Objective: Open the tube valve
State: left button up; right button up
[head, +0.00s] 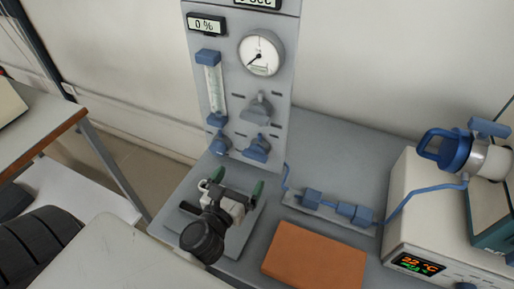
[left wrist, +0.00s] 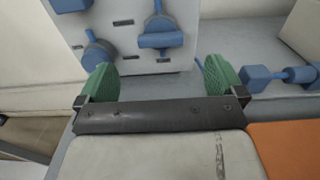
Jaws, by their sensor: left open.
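The grey gauge panel (head: 232,95) carries a blue-grey valve (head: 257,108) below its round dial, with two blue knobs (head: 219,144) (head: 257,148) near its bottom edge. In the left wrist view a blue valve with a wide handle (left wrist: 160,38) and a blue knob (left wrist: 98,52) show on the panel. A thin blue tube (head: 408,195) with blue fittings (head: 350,212) runs from the panel's foot to the furnace. My left gripper (head: 238,181) is open and empty, its green fingers spread in front of the panel's bottom, apart from the knobs. My right gripper is out of view.
An orange block (head: 314,255) lies on the grey bench right of my left gripper. The white furnace (head: 418,232), with a blue-handled part (head: 452,152) on top, stands at the right. The bench (head: 345,145) behind the tube is clear.

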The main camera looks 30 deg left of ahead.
aim_at(253, 157)
pick_arm(q)
jog(key=w+p, duration=0.1)
jog(key=w, duration=0.4)
jog(key=shift+w+a+r, duration=0.1)
jog(key=shift+a, duration=0.05)
jog(key=w, duration=0.3)
jog(key=shift+w, duration=0.1)
jog(key=shift+w+a, duration=0.1)
jog(key=shift+w, duration=0.3)
jog(key=shift+c, duration=1.4)
jog(key=c, duration=0.6)
jog(key=shift+c, duration=0.2)
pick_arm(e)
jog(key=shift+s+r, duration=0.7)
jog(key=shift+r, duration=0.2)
